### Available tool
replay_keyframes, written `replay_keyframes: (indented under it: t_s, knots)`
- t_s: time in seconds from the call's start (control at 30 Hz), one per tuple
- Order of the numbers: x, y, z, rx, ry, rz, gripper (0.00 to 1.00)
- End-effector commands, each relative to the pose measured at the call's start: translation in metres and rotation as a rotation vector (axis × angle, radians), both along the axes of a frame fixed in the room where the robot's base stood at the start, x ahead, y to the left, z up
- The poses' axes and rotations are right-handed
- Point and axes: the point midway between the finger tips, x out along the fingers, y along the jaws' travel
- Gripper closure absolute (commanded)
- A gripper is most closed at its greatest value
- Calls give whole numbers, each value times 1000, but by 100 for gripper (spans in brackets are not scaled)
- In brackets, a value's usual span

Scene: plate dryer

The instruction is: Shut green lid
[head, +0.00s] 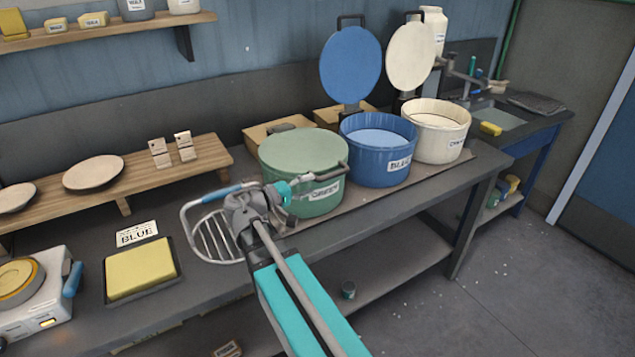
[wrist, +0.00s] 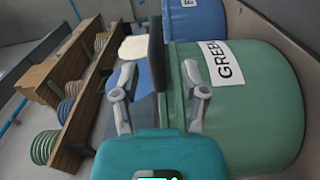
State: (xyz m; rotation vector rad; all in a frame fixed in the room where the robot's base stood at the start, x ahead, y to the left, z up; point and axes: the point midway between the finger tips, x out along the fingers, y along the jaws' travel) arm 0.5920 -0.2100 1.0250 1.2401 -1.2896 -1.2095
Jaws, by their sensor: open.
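The green lid (head: 302,148) lies over the green pot (head: 318,202), looking flat on its rim; a small gap cannot be ruled out. A dark handle (head: 330,174) sticks out at the lid's front right. My gripper (head: 284,192) is at the pot's front left, close to its wall. In the wrist view my gripper (wrist: 160,82) is open, with a dark upright bar (wrist: 156,55), probably the lid's handle, showing between or just beyond its fingers. The labelled green pot (wrist: 245,115) fills the right side there. Contact cannot be told.
The blue pot (head: 378,165) and cream pot (head: 440,140) stand to the right, with the blue lid (head: 350,65) and cream lid (head: 411,56) raised. A wire rack (head: 213,238) and yellow sponge tray (head: 140,270) lie left. A wooden shelf (head: 125,183) stands behind.

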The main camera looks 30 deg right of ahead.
Motion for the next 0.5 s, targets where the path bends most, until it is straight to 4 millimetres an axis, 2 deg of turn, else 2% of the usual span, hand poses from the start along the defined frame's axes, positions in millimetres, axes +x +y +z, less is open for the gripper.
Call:
replay_keyframes:
  t_s: [0.23, 0.5]
  knots:
    - [2, 31, 0, 1, 0, 2, 43]
    - [2, 51, 0, 1, 0, 0, 43]
